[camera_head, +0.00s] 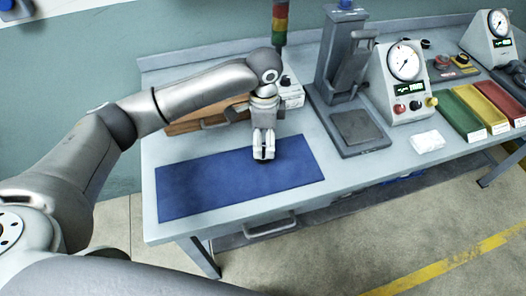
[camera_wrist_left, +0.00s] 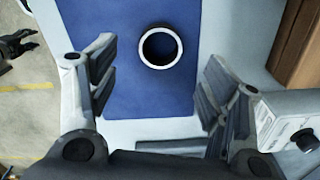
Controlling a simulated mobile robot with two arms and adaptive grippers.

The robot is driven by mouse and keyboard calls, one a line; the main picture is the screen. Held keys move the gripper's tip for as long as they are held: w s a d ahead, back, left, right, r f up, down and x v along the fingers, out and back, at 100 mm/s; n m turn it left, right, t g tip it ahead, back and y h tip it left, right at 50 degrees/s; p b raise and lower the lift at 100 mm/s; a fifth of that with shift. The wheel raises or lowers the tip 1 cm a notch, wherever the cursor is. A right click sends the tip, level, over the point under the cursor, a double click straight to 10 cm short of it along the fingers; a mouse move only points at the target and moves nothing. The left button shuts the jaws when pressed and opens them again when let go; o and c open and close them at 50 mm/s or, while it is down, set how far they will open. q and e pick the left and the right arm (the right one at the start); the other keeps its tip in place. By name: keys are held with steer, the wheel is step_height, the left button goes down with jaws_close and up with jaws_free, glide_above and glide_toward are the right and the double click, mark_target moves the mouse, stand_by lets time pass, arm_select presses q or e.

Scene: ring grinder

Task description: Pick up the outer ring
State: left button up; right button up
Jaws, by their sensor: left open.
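The outer ring (camera_wrist_left: 160,46) is a dark ring with a bright rim, lying on the blue mat (camera_wrist_left: 125,85) in the left wrist view. In the head view the left gripper hides most or all of it. My left gripper (camera_head: 263,155) points down over the upper right part of the blue mat (camera_head: 210,185). In the left wrist view its fingers (camera_wrist_left: 155,90) are spread wide and empty, with the ring beyond them, between their lines. A dark gripper (camera_wrist_left: 18,44), apparently my right one, shows small at the left edge of that view, away from the mat.
A brown wooden item (camera_head: 205,117) lies behind the mat, near a white control box (camera_head: 291,93). A grey press (camera_head: 345,80) and a gauge unit (camera_head: 404,75) stand to the right. Green, red and yellow trays (camera_head: 462,115) lie farther right. The mat's left part is clear.

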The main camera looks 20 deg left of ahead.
mark_target(263, 157)
arm_select(q)
steer(key=shift+f, duration=0.35)
step_height(263, 157, down, 4)
steer(key=shift+a+f+p, duration=0.15)
steer(key=shift+f+p, duration=0.05)
steer(key=shift+p, duration=0.6)
steer(key=shift+f, duration=0.3)
steer(key=shift+c, duration=0.5)
steer(key=c, duration=1.1)
arm_select(e)
steer(key=shift+w+a+r, duration=0.2)
steer(key=shift+w+r, duration=0.7)
steer(key=shift+w, duration=0.05)
steer(key=shift+w, duration=0.1)
